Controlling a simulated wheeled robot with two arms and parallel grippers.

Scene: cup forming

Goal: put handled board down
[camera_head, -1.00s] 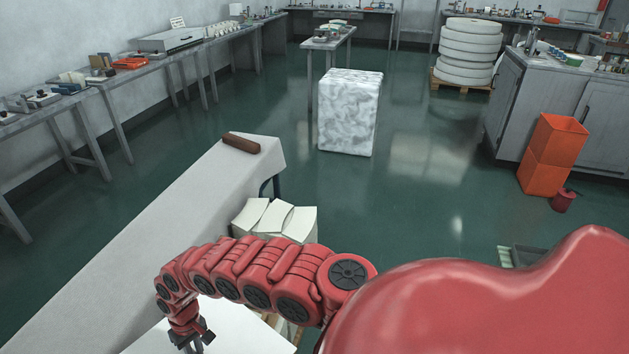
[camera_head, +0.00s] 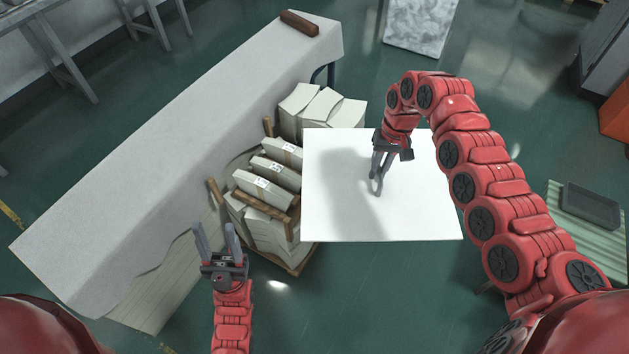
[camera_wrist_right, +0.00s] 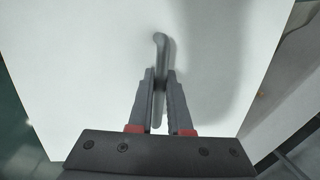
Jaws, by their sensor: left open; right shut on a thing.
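The handled board is a white square panel (camera_head: 430,205) in the head view, right of the stacked paper bundles. In the right wrist view the board (camera_wrist_right: 80,60) fills most of the picture, with a grey bar handle (camera_wrist_right: 160,45) rising from it. My right gripper (camera_head: 378,188) is shut on the handle; its fingers (camera_wrist_right: 159,95) lie on either side of it. Whether the board rests on anything is hidden beneath it. My left gripper (camera_head: 215,232) is open and empty, beside the long table's front edge and left of the bundles.
A long table with a pale cover (camera_head: 150,150) runs diagonally at the left, with a brown block (camera_head: 299,23) at its far end. Bundled paper stacks (camera_head: 268,180) stand on a wooden pallet beside it. A dark tray (camera_head: 590,205) lies on a greenish stack at the right.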

